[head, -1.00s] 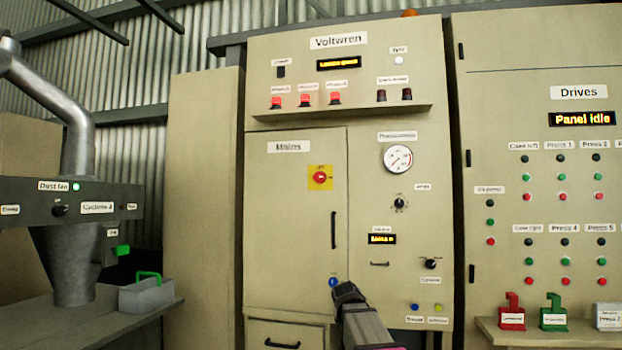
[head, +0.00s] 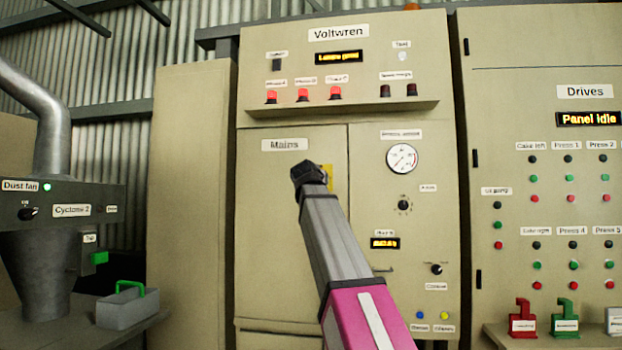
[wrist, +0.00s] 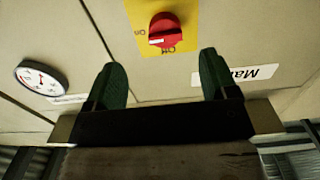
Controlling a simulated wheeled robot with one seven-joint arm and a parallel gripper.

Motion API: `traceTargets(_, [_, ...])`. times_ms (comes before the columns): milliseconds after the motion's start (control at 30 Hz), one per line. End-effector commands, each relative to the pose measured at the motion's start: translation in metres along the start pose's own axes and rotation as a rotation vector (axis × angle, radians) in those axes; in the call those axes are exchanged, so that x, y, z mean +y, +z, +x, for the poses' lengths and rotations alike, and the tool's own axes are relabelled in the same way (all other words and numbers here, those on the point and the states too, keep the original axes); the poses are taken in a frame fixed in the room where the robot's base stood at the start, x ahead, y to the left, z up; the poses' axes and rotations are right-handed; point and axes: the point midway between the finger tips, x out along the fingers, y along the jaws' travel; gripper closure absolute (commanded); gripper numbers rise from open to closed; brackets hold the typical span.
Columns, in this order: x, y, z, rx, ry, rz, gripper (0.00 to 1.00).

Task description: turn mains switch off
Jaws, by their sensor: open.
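The mains switch is a red rotary knob (wrist: 166,32) on a yellow plate (wrist: 185,14), set in the Mains door (head: 270,230) of the cabinet. In the head view my arm hides the knob, and only a strip of the yellow plate (head: 327,178) shows. In the wrist view the knob is beyond the fingertips, between their lines, and the picture is upside down. My gripper (wrist: 157,75) is open and empty, its two green fingers apart and not touching the knob. In the head view my gripper (head: 308,172) is in front of the Mains door.
A pressure gauge (head: 402,158) and a small black dial (head: 404,205) are right of the door. A shelf ledge (head: 335,112) juts out above it. The Drives panel (head: 560,140) is at right, a grey caddy (head: 127,307) at lower left.

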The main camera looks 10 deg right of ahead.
Motion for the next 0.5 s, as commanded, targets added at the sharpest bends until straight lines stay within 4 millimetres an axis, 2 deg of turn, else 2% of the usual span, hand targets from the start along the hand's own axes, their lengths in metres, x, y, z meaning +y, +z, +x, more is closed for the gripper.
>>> traceTargets(33, [0.000, -0.012, -0.003, 0.016, 0.001, 0.005, 0.21])
traceTargets(133, [0.001, -0.023, -0.007, 0.034, 0.001, 0.010, 0.21])
traceTargets(333, [0.001, -0.026, 0.001, 0.037, 0.002, 0.011, 0.21])
traceTargets(500, [0.001, -0.026, 0.022, 0.035, 0.003, 0.011, 0.21])
